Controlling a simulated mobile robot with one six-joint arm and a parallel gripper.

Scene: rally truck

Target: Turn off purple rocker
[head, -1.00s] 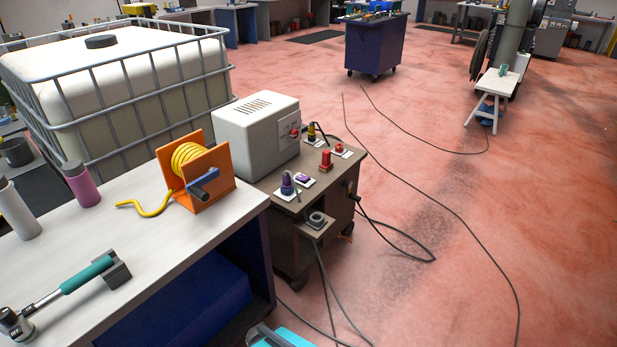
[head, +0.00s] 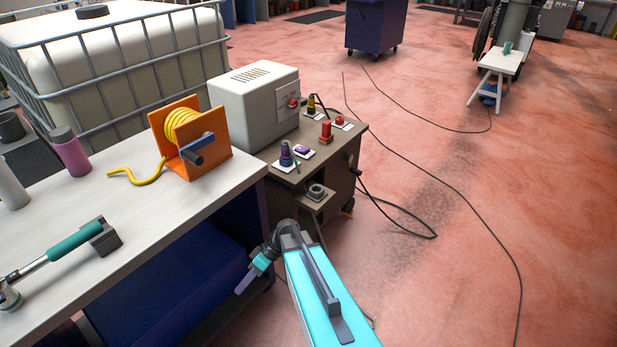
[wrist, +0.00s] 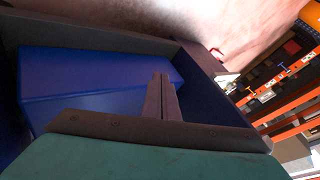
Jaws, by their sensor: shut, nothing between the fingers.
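The purple rocker (head: 303,149) is a small purple block on a white plate, on top of the brown cabinet (head: 340,150). I cannot tell which way it is tipped. A purple and dark knob (head: 286,155) on another white plate stands just left of it. My gripper (head: 239,289) is shut and empty, low in front of the workbench and well apart from the rocker. In the wrist view its shut fingers (wrist: 161,82) point toward a blue box (wrist: 95,82) under the bench. The rocker does not show in the wrist view.
The white workbench (head: 150,215) with an orange cable reel (head: 205,160) lies left. Black cables (head: 405,215) cross the open red floor at right.

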